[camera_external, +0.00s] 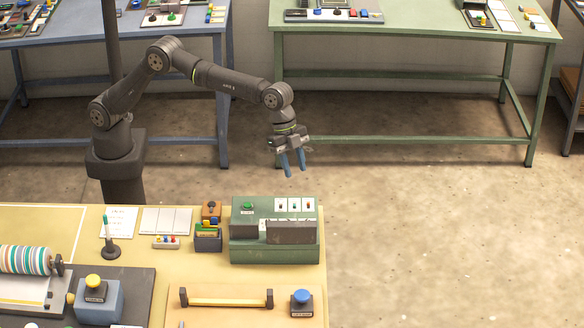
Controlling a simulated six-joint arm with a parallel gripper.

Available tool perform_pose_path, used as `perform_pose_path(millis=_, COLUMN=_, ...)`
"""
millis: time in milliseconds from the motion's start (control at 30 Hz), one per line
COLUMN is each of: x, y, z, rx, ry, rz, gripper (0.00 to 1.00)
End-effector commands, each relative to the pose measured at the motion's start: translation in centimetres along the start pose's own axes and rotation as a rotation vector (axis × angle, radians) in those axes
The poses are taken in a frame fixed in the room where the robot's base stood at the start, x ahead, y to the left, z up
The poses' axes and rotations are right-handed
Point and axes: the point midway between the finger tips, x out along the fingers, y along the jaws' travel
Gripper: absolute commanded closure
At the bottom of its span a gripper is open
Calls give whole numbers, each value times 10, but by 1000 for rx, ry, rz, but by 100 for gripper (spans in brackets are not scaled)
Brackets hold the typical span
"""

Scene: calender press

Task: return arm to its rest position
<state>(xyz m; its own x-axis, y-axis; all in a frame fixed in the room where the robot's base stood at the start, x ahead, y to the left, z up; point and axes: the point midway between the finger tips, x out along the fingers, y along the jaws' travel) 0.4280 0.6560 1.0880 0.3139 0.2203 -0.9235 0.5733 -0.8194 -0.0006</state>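My arm (225,80) stretches to the right from its dark column, bent at the elbow, with its wrist pointing down. My gripper (296,172) has two blue fingers. They hang above the floor, behind the yellow workbench's green control box in the picture. The fingers are a little apart with nothing visible between them, so the gripper is open and empty. It touches nothing that I can see.
The yellow workbench (185,262) holds a green control box (275,250), a striped roller (25,260), a yellow-button box (98,300), a yellow-bar fixture (225,301) and a blue button (301,303). A blue table (195,48) and green table (420,35) stand behind. Floor at right is clear.

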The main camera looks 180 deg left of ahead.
Motion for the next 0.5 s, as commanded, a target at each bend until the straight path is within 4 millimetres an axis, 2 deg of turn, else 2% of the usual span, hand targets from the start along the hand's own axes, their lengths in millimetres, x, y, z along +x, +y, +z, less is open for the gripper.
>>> perform_pose_path(millis=500, x=104, y=1, z=1, rx=0, ry=-3, rz=2, gripper=63)
